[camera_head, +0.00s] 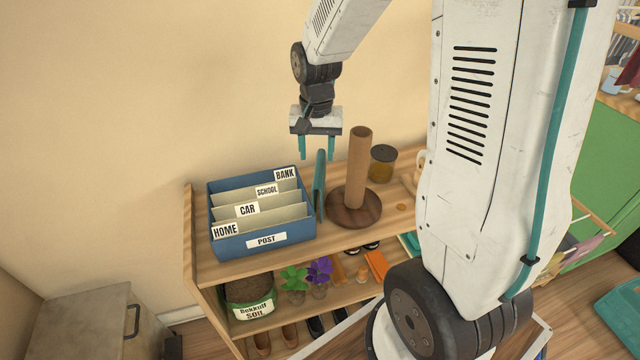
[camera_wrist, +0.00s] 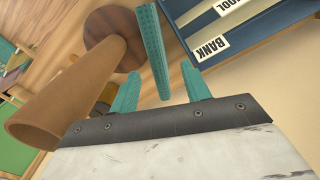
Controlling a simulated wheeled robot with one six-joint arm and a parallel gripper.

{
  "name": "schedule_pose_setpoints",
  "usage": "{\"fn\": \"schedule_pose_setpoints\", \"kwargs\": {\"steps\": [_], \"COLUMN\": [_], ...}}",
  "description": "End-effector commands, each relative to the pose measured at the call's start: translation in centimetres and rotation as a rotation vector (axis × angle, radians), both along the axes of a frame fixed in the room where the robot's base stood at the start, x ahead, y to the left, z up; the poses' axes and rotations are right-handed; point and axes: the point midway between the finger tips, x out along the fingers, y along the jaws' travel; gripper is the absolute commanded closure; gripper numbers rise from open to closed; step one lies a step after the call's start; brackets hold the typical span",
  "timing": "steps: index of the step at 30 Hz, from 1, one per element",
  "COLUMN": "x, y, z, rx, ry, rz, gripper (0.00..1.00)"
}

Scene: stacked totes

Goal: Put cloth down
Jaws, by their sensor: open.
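A teal cloth (camera_head: 319,185) stands upright on edge on the shelf top, between the blue post box and the wooden stand with a brown tube. It seems to be close beside the box; I cannot tell whether they touch. It also shows in the wrist view (camera_wrist: 152,45) as a thin textured teal strip. My gripper (camera_head: 317,152) is open, pointing down just above the cloth. In the wrist view my gripper's two teal fingers (camera_wrist: 160,80) are spread, with the cloth's near end between or just below them. Nothing is visibly held.
The blue post box (camera_head: 262,238) with labelled dividers is on the left. The brown tube (camera_head: 359,165) on its round base (camera_head: 354,212) rises close to the right. A dark-lidded jar (camera_head: 383,165) stands behind.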

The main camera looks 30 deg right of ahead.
Motion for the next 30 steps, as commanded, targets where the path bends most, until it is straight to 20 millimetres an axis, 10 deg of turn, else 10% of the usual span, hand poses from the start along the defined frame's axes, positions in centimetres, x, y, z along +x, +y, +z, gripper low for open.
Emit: {"fn": "schedule_pose_setpoints", "kwargs": {"steps": [21, 30], "x": [-0.1, -0.1], "y": [-0.7, -0.7], "z": [-8.3, -8.8], "rx": [0.001, 0.001], "ry": [0.005, 0.003], "rz": [-0.024, -0.023], "gripper": [0.53, 0.53]}}
